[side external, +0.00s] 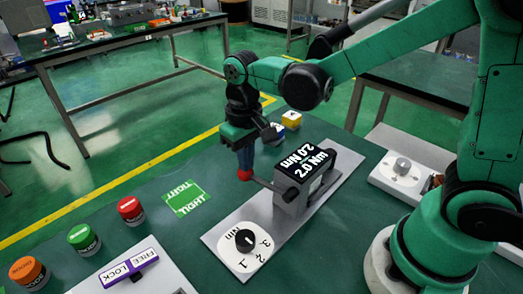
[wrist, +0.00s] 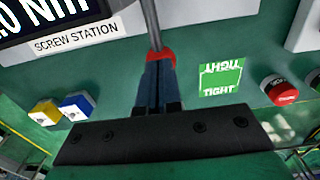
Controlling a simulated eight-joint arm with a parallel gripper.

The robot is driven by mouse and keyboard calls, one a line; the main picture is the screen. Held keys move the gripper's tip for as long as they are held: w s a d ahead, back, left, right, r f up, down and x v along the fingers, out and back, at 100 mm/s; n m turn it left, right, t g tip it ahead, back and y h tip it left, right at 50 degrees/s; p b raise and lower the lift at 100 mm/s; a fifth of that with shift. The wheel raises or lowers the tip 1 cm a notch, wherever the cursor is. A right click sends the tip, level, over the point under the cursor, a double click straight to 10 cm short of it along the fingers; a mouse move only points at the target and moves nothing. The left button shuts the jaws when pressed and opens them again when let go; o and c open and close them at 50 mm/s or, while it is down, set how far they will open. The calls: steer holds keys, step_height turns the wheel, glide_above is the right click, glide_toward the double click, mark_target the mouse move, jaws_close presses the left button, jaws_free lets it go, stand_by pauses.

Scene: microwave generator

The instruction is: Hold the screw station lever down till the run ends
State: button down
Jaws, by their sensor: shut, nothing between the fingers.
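The screw station (side external: 305,180) is a grey box with a black display reading 2.0 Nm, on a pale base plate. Its lever (side external: 262,184) is a thin grey rod ending in a red knob (side external: 244,174). My gripper (side external: 244,165) points down with its blue fingers shut, its tips at the top of the red knob. In the wrist view the lever rod (wrist: 152,25) runs to the red knob (wrist: 168,56), which shows around the tips of my gripper (wrist: 160,62). The fingers partly hide the knob, and firm contact is hard to judge.
A green TIGHT card (side external: 185,198) lies left of the lever. A black dial (side external: 244,240) sits on the plate's front end. Red (side external: 130,209), green (side external: 83,238) and orange (side external: 27,270) buttons stand left, near a purple FREE/LOCK switch (side external: 130,267).

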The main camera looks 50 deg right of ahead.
step_height(320, 180, up, 9)
steer(key=shift+r, duration=0.15)
stand_by(0.7)
steer(key=s+d+f+t, duration=0.1)
steer(key=d+t, duration=0.1)
steer(key=s+d+f+t, duration=0.1)
steer(key=s+d+t, duration=0.1)
steer(key=s+d+f+t, duration=0.1)
steer(key=s+t, duration=0.1)
steer(key=t, duration=0.1)
steer(key=shift+s+d+f, duration=0.1)
steer(key=shift+d+f, duration=0.1)
steer(key=shift+d, duration=0.2)
